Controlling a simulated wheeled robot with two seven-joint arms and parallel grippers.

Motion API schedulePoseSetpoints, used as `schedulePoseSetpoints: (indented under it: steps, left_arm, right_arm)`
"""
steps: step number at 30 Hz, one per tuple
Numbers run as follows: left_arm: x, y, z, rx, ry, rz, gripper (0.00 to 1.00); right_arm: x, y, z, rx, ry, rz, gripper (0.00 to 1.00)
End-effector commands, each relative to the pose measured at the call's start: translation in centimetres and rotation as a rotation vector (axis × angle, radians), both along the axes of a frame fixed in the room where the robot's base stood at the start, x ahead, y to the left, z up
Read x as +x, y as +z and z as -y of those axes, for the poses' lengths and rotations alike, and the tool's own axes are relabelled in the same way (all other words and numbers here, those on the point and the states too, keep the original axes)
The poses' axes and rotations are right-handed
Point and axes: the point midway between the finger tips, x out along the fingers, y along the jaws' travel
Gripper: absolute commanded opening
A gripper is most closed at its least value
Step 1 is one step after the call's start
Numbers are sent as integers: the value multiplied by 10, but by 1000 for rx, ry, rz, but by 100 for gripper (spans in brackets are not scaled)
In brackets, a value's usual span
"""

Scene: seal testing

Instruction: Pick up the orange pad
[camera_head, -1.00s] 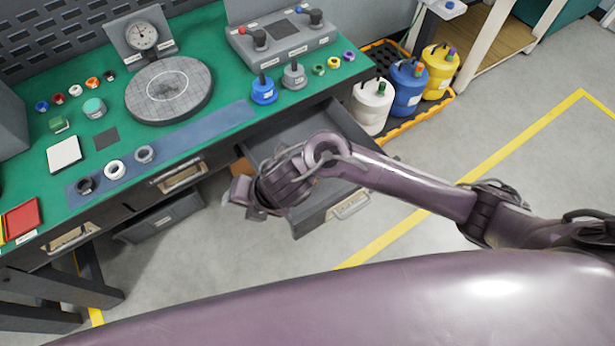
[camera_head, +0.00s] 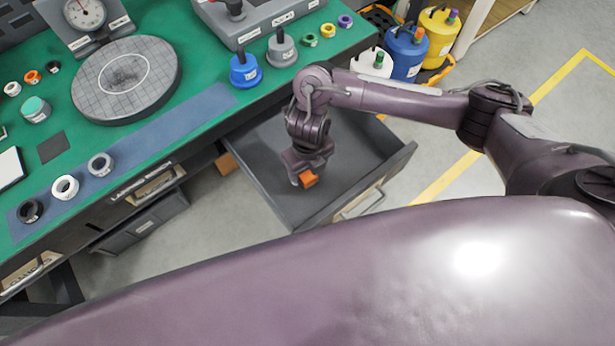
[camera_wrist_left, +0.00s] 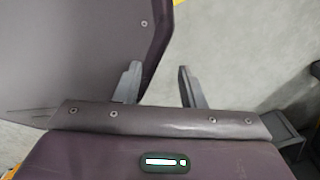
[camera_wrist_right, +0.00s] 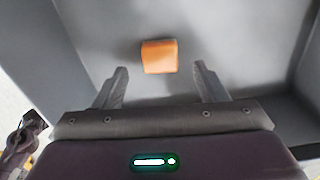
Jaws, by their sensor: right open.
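The orange pad (camera_wrist_right: 159,57) lies on the floor of the open grey drawer (camera_head: 262,165). In the head view the pad (camera_head: 309,179) shows beside the end of my right gripper (camera_head: 300,172), partly hidden by it. In the right wrist view my right gripper (camera_wrist_right: 161,80) is open, and the pad appears just beyond the gap between its fingertips, with nothing held. My left gripper (camera_wrist_left: 158,70) is open and empty in its wrist view, over the grey floor. It is not in the head view.
The drawer's walls (camera_head: 395,165) surround my right gripper. The green bench top (camera_head: 195,55) above holds a round gridded plate (camera_head: 126,80), several rings and a blue weight (camera_head: 244,70). White, blue (camera_head: 406,52) and yellow containers stand behind the drawer.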

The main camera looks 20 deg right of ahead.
Motion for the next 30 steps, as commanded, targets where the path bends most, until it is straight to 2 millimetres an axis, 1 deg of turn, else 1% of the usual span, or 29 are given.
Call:
schedulePoseSetpoints:
  steps: [1, 3, 6, 9, 12, 16, 27, 30]
  left_arm:
    - [-4, -8, 0, 0, 0, -6, 36]
    - [-5, -14, 0, 0, 0, -6, 36]
    - [2, -11, 0, -1, 0, 3, 36]
    - [16, -10, 1, -2, 0, 23, 36]
    - [29, -8, 3, -5, 0, 43, 36]
    - [31, -8, 3, -5, 0, 46, 36]
    - [15, -10, 2, -3, 0, 23, 36]
    - [15, -10, 2, -3, 0, 22, 36]
  right_arm:
    - [-2, -13, -1, 2, -1, -5, 65]
    - [-1, -25, 0, 2, -2, -5, 65]
    - [0, -33, 0, 0, -2, -2, 65]
    - [1, -40, 0, 1, 0, 0, 65]
    - [1, -41, 0, 1, 0, 1, 65]
    - [1, -40, 0, 1, 0, 1, 65]
    - [1, -40, 0, 1, 0, 1, 18]
    - [1, -40, 0, 1, 0, 2, 17]
